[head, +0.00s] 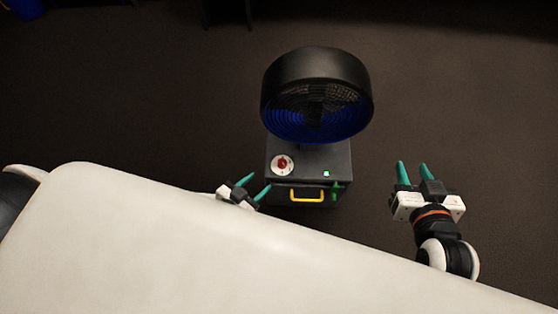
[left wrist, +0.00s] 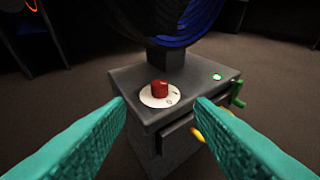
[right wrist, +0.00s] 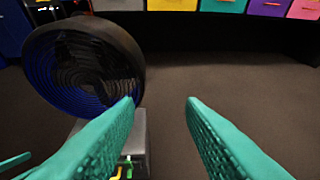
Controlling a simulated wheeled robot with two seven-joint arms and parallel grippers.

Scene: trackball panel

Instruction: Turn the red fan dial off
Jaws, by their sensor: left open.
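The red fan dial (head: 282,162) sits on a white round plate on top of the grey fan box (head: 312,165). In the left wrist view the red dial (left wrist: 159,88) stands ahead, between my fingers in the picture, with marks on the white plate (left wrist: 172,98) around it. My left gripper (head: 256,186) is open and empty, just left of and in front of the box, apart from the dial. My right gripper (head: 413,166) is open and empty, to the right of the box. Its fingers also show in the right wrist view (right wrist: 160,105).
A large black fan (head: 317,95) with a blue inside rises behind the dial. A lit green button (head: 326,174), a yellow handle (head: 307,195) and a green crank-like part (head: 337,190) are on the box. Coloured bins (right wrist: 222,5) line the back. The floor right of the box is clear.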

